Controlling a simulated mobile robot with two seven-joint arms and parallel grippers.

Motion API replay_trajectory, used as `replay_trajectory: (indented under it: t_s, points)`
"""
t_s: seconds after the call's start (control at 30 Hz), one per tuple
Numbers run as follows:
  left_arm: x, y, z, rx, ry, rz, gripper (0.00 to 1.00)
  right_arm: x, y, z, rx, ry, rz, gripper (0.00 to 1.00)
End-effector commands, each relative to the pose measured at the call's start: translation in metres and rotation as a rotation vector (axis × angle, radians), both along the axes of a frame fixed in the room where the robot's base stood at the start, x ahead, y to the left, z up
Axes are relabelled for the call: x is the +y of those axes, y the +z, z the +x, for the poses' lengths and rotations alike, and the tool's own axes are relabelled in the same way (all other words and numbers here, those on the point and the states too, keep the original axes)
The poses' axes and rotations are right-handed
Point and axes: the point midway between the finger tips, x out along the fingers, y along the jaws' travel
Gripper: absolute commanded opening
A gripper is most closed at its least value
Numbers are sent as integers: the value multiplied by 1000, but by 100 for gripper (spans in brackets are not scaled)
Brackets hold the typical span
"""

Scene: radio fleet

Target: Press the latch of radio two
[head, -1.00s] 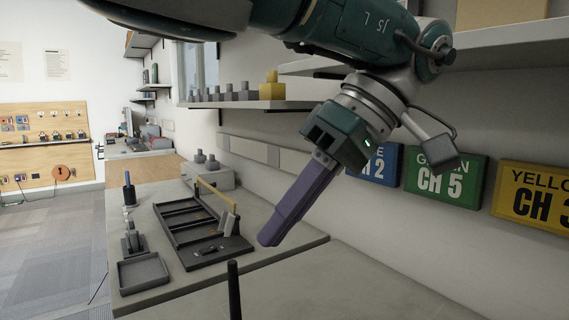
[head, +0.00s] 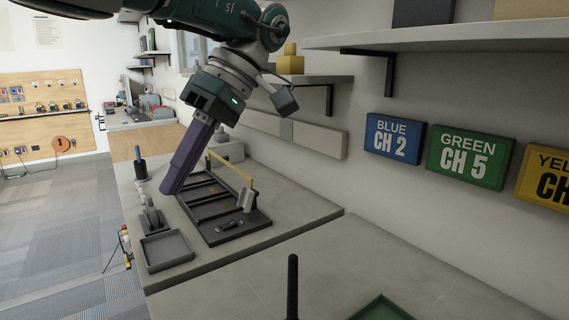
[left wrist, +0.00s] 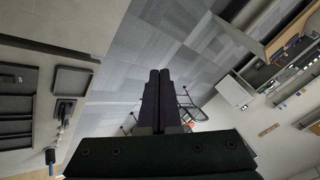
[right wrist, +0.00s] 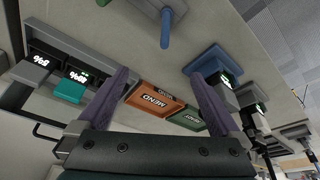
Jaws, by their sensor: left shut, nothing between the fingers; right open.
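No thing in view is clearly marked as radio two, and I cannot make out a latch. In the right wrist view, a dark device with a lit green display (right wrist: 230,82) sits by a blue base (right wrist: 206,58). Two dark units with lit number displays (right wrist: 78,76) stand at the left. My right gripper (right wrist: 160,75) is open and empty, with its purple fingers apart before orange and green trays; the head view does not show it. My left gripper (head: 168,190) is shut and empty, pointing down above the bench near the black rack; its fingers are together in the left wrist view (left wrist: 160,73).
A black rack (head: 232,229) and a grey tray (head: 167,251) lie on the far bench. A black rod (head: 292,285) stands upright at the near bench, beside a green tray edge (head: 383,308). Shelves and channel signs (head: 394,138) line the wall.

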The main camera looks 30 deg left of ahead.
Motion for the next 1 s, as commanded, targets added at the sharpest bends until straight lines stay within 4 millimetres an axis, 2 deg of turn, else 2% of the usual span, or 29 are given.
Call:
replay_trajectory:
  t_s: [0.1,0.3,1.0]
  points:
    - [15,-6,-6,-9,48,-16,0,0,1,0,0,2,-2,100]
    - [29,-13,-12,-18,96,-31,0,-1,2,0,0,2,-3,100]
    - [32,-14,-13,-22,107,-34,0,-1,2,0,0,1,-2,100]
